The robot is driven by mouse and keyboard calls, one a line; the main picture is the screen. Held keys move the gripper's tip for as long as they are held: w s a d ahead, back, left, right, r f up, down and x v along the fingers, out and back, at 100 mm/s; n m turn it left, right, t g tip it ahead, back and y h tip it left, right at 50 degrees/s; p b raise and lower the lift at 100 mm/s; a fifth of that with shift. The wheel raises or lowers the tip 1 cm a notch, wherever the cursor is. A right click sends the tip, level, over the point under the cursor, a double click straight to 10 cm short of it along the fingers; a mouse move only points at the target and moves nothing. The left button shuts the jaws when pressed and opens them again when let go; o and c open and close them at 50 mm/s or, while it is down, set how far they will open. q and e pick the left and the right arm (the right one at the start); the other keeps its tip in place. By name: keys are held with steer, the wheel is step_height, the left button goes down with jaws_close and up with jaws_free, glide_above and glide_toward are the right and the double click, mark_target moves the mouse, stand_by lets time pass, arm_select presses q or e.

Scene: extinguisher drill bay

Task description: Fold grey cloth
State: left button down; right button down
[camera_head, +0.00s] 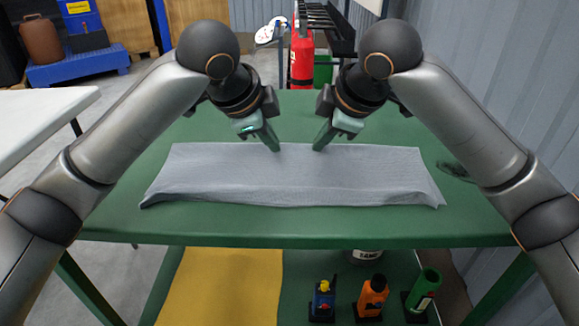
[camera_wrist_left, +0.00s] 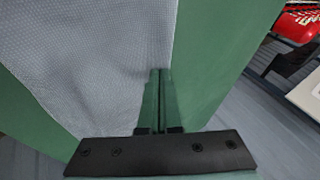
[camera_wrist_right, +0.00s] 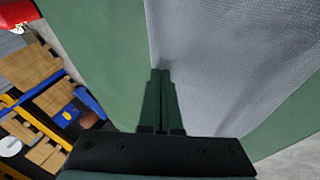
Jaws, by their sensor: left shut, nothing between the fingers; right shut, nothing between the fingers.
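The grey cloth (camera_head: 300,178) lies on the green table as a wide, low strip, with its long sides running left to right. Its near edge looks slightly raised and wrinkled, and its near corners flare outward. My left gripper (camera_head: 276,149) is shut and empty at the cloth's far edge, left of its middle. My right gripper (camera_head: 317,148) is shut and empty at the same far edge, a little to the right. The cloth also shows beside the left fingers in the left wrist view (camera_wrist_left: 95,50) and beside the right fingers in the right wrist view (camera_wrist_right: 230,60).
The green table (camera_head: 390,226) is bare around the cloth, apart from a dark mark (camera_head: 455,170) at the right. Several bottles, including an orange one (camera_head: 372,296), stand on a shelf below. A red extinguisher (camera_head: 302,62) stands behind the table. A white table (camera_head: 40,120) is at the left.

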arm_select(q)
steer(key=shift+f, duration=0.15)
arm_select(e)
steer(key=shift+a, duration=0.15)
arm_select(q)
steer(key=shift+f, duration=0.4)
arm_select(e)
steer(key=shift+r, duration=0.4)
steer(key=shift+f, duration=0.1)
arm_select(q)
steer(key=shift+a, duration=0.1)
arm_select(e)
steer(key=shift+f, duration=0.25)
arm_select(q)
steer(key=shift+r, duration=0.1)
